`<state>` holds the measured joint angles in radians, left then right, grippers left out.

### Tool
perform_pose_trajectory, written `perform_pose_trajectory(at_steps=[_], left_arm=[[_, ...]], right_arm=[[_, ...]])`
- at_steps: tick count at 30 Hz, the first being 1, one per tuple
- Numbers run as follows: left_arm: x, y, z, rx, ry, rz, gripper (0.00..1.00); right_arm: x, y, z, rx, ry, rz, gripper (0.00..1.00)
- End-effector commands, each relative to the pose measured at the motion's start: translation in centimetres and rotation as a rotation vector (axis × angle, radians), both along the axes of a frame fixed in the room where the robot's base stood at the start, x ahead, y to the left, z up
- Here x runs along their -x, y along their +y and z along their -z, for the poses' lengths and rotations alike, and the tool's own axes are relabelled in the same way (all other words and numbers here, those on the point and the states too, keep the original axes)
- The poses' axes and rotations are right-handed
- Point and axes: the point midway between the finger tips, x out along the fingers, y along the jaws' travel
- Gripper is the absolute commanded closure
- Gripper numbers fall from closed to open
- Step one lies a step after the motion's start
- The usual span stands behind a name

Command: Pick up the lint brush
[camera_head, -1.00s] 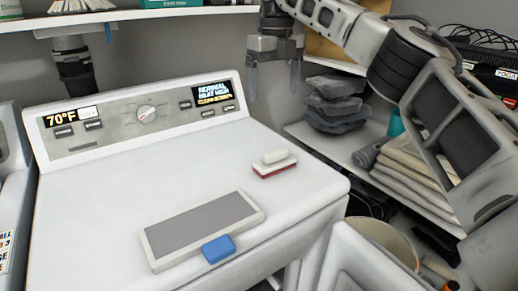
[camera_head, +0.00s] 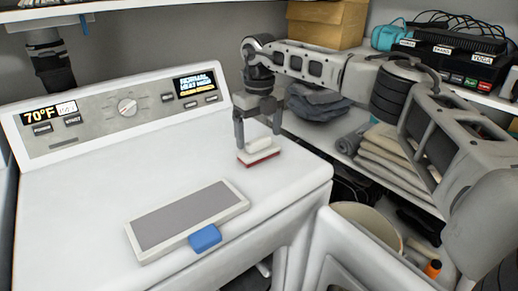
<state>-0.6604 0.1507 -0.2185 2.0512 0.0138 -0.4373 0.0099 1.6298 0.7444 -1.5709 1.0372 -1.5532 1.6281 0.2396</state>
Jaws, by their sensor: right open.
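The lint brush, a small block with a white handle and a red underside (camera_head: 262,157), lies on the white machine top (camera_head: 285,185) near its right edge. My right gripper (camera_head: 259,130) points down directly above the brush. Its two fingers are apart and open, one on each side of the handle in the picture. I cannot tell whether either finger touches it. My left gripper is not in view.
A grey panel in a white frame (camera_head: 190,217) with a blue handle (camera_head: 205,238) lies at the front of the top. The control panel (camera_head: 125,108) rises behind. Folded towels (camera_head: 390,160) and a bin (camera_head: 365,222) are at the right.

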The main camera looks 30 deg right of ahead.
Motion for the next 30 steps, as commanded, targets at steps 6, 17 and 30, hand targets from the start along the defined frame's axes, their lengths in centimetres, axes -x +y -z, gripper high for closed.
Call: perform_pose_trajectory(at_steps=[6, 17, 30], left_arm=[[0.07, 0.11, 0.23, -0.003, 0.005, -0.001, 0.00], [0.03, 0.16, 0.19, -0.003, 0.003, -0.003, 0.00], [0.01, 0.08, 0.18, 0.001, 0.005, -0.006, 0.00]], right_arm=[[0.00, -0.01, 1.45, 0.000, -0.001, 0.001, 0.11], [-0.01, -0.01, 1.43, 0.000, -0.001, 0.001, 0.61], [-0.09, 0.04, 0.64, 0.000, -0.003, 0.000, 0.61]])
